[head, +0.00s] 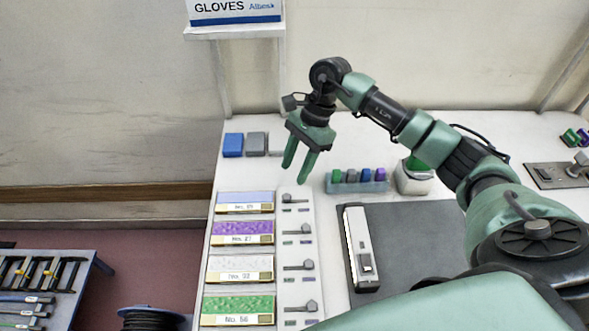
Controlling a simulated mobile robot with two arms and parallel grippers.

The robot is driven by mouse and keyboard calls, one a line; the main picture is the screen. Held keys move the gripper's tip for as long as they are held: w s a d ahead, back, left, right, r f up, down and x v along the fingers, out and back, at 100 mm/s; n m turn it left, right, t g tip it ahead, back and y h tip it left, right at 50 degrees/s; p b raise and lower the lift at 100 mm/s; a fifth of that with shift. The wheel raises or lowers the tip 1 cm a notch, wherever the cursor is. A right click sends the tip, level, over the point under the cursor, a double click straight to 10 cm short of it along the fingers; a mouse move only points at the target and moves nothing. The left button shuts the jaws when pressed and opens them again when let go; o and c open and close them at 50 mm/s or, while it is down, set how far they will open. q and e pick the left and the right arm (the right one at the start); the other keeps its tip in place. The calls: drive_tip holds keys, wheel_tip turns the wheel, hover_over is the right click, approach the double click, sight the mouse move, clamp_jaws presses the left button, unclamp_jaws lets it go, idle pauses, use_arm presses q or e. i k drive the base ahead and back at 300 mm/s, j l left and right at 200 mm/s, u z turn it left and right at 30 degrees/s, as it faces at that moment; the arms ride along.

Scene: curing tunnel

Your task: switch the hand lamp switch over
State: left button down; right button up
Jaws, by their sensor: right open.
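A hand lamp (357,235), a long white body with a dark edge, lies at the left side of a dark grey mat (425,235). Its small dark switch (366,263) is on the end nearer to me; I cannot tell which way it is set. My right gripper (295,174) is open and empty, with its green fingers pointing down. It is beyond and to the left of the lamp, above the far end of a lever strip, apart from the lamp. My left gripper is out of view.
Several labelled colour trays (242,235) stand left of the white strip with small levers (297,258). A rack of coloured pieces (357,182) and a white holder (414,180) stand behind the mat. A metal lever plate (548,175) is at the right. My right arm covers the right foreground.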

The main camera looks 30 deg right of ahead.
sight(366, 259)
drive_tip(key=k+j, duration=0.5)
drive_tip(key=k, duration=0.15)
drive_tip(key=k+j, duration=0.5)
drive_tip(key=k, duration=0.2)
